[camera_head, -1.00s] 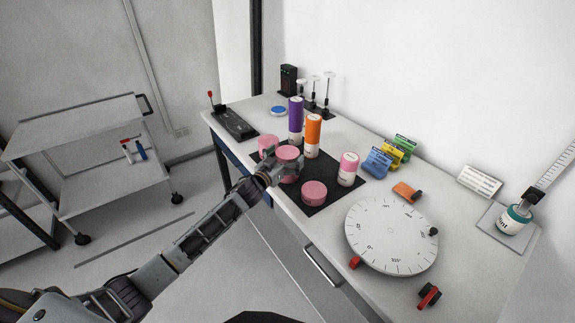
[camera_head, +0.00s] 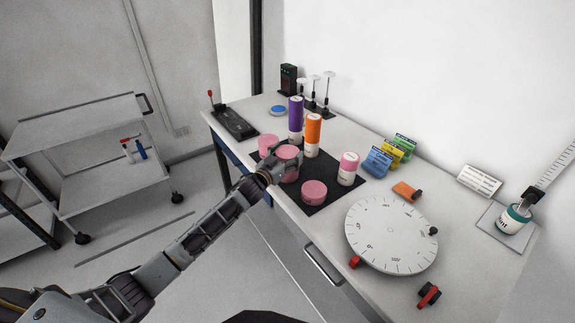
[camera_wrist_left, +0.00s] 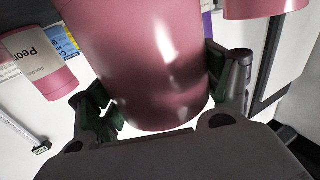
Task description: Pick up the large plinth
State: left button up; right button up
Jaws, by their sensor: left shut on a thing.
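My left gripper (camera_head: 277,160) is shut on a pink cylinder, taken as the large plinth (camera_head: 288,152), over the black mat. In the left wrist view the plinth (camera_wrist_left: 150,60) fills the middle between the two fingers (camera_wrist_left: 165,105), one on each side. Its surface is plain and glossy. A pink part also shows just below the gripper in the head view; I cannot tell whether it belongs to the same piece. I cannot tell whether the plinth is clear of the mat. My right gripper is not in view.
Close by stand pink pieces (camera_head: 314,192) and (camera_head: 268,142), a pink-topped jar (camera_head: 348,168), and tall purple (camera_head: 296,118) and orange (camera_head: 313,134) cylinders on the black mat (camera_head: 337,196). A white turntable dial (camera_head: 390,240) lies to the right.

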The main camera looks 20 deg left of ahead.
pick_arm(q)
jog(key=shift+c, duration=0.6)
jog(key=shift+r, duration=0.1)
jog(key=shift+r, duration=4.95)
